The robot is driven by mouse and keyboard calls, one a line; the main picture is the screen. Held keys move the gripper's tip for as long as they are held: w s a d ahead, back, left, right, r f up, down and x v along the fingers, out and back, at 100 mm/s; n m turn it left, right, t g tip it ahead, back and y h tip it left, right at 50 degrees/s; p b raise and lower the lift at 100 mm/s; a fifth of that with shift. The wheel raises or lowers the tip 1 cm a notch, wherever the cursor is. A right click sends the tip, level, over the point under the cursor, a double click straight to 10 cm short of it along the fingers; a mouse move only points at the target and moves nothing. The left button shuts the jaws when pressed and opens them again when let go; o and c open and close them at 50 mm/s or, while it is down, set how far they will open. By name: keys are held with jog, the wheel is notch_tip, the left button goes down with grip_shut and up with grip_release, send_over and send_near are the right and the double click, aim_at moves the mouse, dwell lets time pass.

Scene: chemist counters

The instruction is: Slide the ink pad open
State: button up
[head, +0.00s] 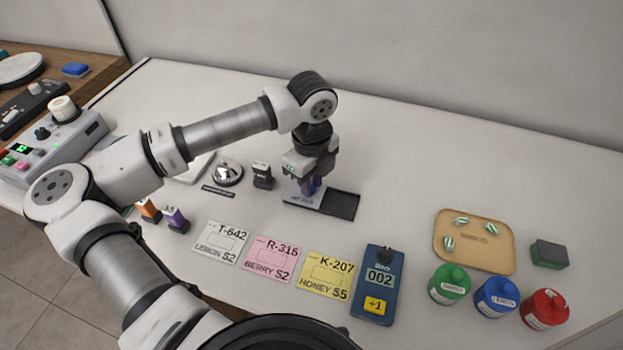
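The ink pad (341,204) lies flat on the white counter near the middle of the head view. Its right part is a dark rectangle that shows bare. Its left part is a pale, lettered section. My gripper (311,187) points down over this left part, at or very close to its top. Something purple shows between or at the fingertips; I cannot tell whether it is part of the pad or of the fingers. The gripper hides much of the left part, and the finger gap cannot be made out.
A silver bell (227,173) and a black stamp (262,176) stand left of the pad. Label cards (275,259) and a blue counter board (373,285) lie in front. A tan tray (474,240) and coloured pots (496,298) stand right. The counter behind the pad is clear.

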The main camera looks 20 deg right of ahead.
grip_shut()
jog(key=shift+d, duration=0.1)
jog(key=s+d+b, duration=0.2)
jog(key=d+b, duration=0.1)
jog(key=s+d+b, duration=0.1)
jog(key=d, duration=0.1)
jog(key=shift+s+f+b, duration=0.15)
jog(key=shift+s+b, duration=0.05)
jog(key=shift+b, duration=0.2)
jog(key=shift+s+d, duration=0.2)
jog(key=shift+d, duration=0.1)
jog(key=shift+r, duration=0.2)
jog(key=shift+o, duration=2.3)
grip_release()
